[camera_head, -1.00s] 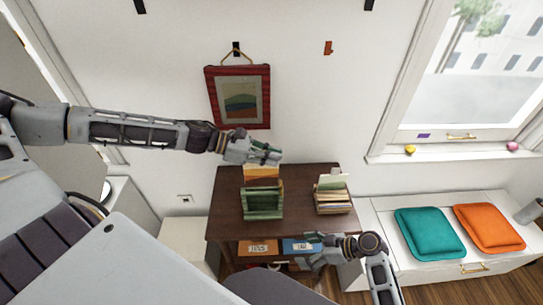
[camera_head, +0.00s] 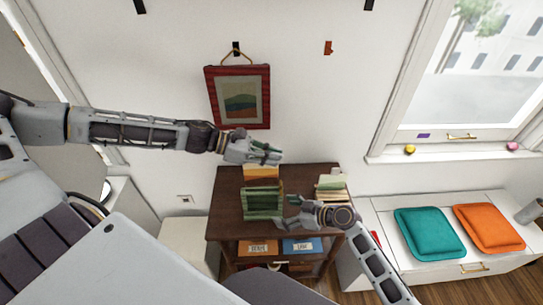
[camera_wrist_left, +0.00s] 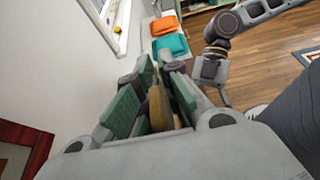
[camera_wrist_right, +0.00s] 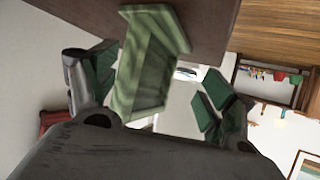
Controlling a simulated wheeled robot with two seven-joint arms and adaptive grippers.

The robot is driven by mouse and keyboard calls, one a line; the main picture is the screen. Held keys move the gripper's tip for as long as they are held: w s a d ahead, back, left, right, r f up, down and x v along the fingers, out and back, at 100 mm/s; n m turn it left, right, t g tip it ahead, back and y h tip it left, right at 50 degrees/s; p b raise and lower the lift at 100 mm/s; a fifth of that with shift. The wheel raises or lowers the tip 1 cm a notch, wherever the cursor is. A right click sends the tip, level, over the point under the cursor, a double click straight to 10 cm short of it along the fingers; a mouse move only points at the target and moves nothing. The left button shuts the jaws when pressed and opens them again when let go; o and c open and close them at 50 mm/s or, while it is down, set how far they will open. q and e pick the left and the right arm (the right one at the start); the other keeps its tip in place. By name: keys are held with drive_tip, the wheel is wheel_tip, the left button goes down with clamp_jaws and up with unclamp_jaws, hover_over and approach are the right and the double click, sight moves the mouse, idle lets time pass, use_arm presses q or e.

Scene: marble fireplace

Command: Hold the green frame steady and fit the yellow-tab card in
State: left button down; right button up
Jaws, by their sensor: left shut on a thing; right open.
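The green frame (camera_head: 263,204) stands on the dark brown table (camera_head: 228,190), open side up. My left gripper (camera_head: 266,156) is above and behind it, shut on an orange-yellow card (camera_head: 262,171); the card also shows between the pads in the left wrist view (camera_wrist_left: 158,107). The card's lower edge is near the frame's top; I cannot tell whether they touch. My right gripper (camera_head: 287,211) is open beside the frame's right side. In the right wrist view the frame (camera_wrist_right: 145,70) lies between its spread green pads, without clear contact.
A holder with pale cards (camera_head: 331,187) stands on the table just behind my right wrist. Labelled orange (camera_head: 258,247) and blue (camera_head: 298,246) drawer fronts sit below the tabletop. A red-framed picture (camera_head: 240,97) hangs behind. Teal (camera_head: 429,233) and orange (camera_head: 489,228) cushions lie right.

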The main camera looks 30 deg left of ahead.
sight(267, 210)
drive_tip(key=shift+a, duration=0.15)
idle(0.3)
drive_tip(key=shift+x, duration=3.25)
use_arm(q)
drive_tip(key=shift+d, duration=0.1)
use_arm(e)
drive_tip(key=shift+x, duration=1.7)
drive_tip(key=shift+s, duration=0.15)
drive_tip(key=shift+c, duration=1.3)
drive_tip(key=shift+f, duration=0.15)
drive_tip(key=shift+c, duration=0.2)
use_arm(q)
drive_tip(key=shift+s, duration=0.6)
use_arm(e)
drive_tip(key=shift+f, duration=0.1)
